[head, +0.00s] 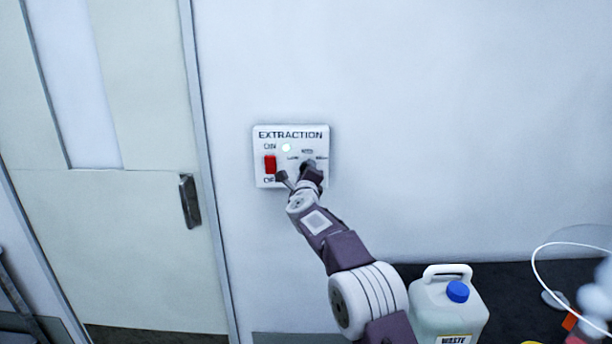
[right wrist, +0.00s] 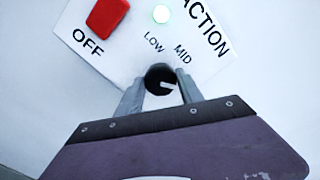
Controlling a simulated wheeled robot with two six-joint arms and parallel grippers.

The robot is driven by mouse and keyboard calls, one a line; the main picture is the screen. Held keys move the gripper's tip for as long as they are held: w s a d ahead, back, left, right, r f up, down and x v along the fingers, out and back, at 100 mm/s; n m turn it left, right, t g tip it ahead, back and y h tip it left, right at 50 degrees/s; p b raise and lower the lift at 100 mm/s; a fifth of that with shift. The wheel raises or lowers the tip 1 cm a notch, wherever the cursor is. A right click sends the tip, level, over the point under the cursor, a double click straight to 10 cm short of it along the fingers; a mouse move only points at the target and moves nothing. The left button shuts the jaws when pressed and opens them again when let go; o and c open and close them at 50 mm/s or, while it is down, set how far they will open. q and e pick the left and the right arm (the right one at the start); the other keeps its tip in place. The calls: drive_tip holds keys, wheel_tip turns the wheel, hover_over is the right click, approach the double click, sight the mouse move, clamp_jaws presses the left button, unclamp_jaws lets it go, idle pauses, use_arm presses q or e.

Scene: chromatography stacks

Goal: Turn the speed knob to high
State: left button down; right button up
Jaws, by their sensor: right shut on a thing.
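The white EXTRACTION panel (head: 262,180) is fixed to the wall in the head view. Its round black speed knob (right wrist: 158,74) shows in the right wrist view, below the LOW and MID labels. My right gripper (right wrist: 160,88) is shut on the knob, one finger on each side. In the head view my right gripper (head: 297,173) partly covers the knob and the lower right of the panel. My left gripper is out of view.
A red switch (head: 270,164) with ON and OFF labels sits left of the knob, near a lit indicator (head: 286,148). A waste jug (head: 446,299) with a blue cap stands on the dark bench at lower right. A door (head: 120,180) is at left.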

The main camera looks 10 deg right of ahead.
idle(0.3)
drive_tip(key=o, duration=1.4)
drive_tip(key=shift+d, duration=0.1)
drive_tip(key=s+b, duration=0.1)
drive_tip(key=s, duration=0.2)
drive_tip(key=s+a+b, duration=0.1)
drive_tip(key=s+b, duration=0.1)
drive_tip(key=s, duration=0.1)
drive_tip(key=s+b, duration=0.2)
drive_tip(key=s, duration=0.1)
drive_tip(key=shift+a, duration=0.4)
drive_tip(key=shift+f, duration=0.1)
